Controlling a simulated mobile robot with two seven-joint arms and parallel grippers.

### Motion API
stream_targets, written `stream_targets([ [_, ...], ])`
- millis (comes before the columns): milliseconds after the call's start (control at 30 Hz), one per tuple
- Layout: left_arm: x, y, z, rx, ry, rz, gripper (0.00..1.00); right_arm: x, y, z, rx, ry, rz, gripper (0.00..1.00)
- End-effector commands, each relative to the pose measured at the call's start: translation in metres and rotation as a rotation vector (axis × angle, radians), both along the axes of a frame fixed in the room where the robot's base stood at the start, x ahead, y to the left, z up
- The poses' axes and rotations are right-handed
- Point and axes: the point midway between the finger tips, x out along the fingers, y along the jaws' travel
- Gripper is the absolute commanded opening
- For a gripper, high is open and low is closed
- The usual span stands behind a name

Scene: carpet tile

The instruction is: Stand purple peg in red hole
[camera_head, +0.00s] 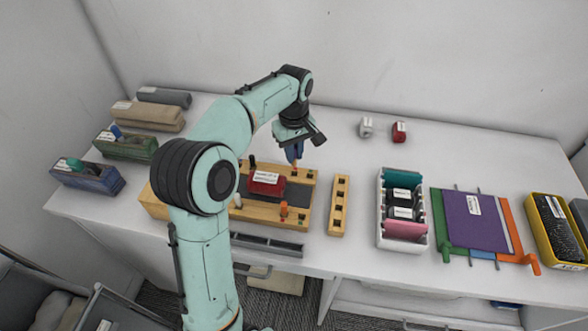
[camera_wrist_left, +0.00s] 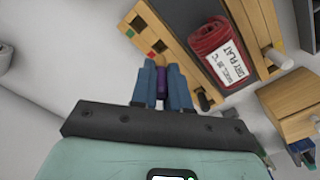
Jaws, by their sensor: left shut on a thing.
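My left gripper (camera_head: 295,158) hangs over the back edge of the wooden peg board (camera_head: 262,217). In the left wrist view its two blue fingers (camera_wrist_left: 161,88) are shut on the purple peg (camera_wrist_left: 161,80), which points the same way as the fingers. In that view the board (camera_wrist_left: 180,52) lies beyond the fingertips, with a red-marked hole (camera_wrist_left: 151,53) just past them and a green-marked hole (camera_wrist_left: 129,33) further left. The peg looks outside the hole; the gap is hard to judge. My right gripper is not in view.
A red labelled bundle (camera_head: 266,182) lies on the board. An orange peg (camera_head: 283,209), a white peg (camera_head: 237,201) and a black peg (camera_head: 252,163) stand on it. A wooden hole strip (camera_head: 339,206) and a white rack (camera_head: 402,240) are to the right.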

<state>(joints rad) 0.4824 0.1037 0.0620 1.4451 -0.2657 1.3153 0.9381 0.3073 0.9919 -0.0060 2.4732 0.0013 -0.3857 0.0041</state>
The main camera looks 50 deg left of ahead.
Motion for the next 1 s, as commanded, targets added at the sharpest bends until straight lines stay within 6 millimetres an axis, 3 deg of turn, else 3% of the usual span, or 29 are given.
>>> stream_targets([
  [433,0.0,0.0,-0.054,0.0,0.002,0.001,0.0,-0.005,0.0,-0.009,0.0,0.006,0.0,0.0],
  [900,0.0,0.0,-0.063,0.001,-0.001,0.0,0.0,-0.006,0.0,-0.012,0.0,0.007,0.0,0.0],
  [933,0.0,0.0,-0.062,0.002,-0.001,0.0,0.22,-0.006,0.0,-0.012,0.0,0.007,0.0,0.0],
  [1000,0.0,0.0,-0.062,0.001,-0.001,0.0,0.41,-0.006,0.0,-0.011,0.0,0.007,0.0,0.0],
])
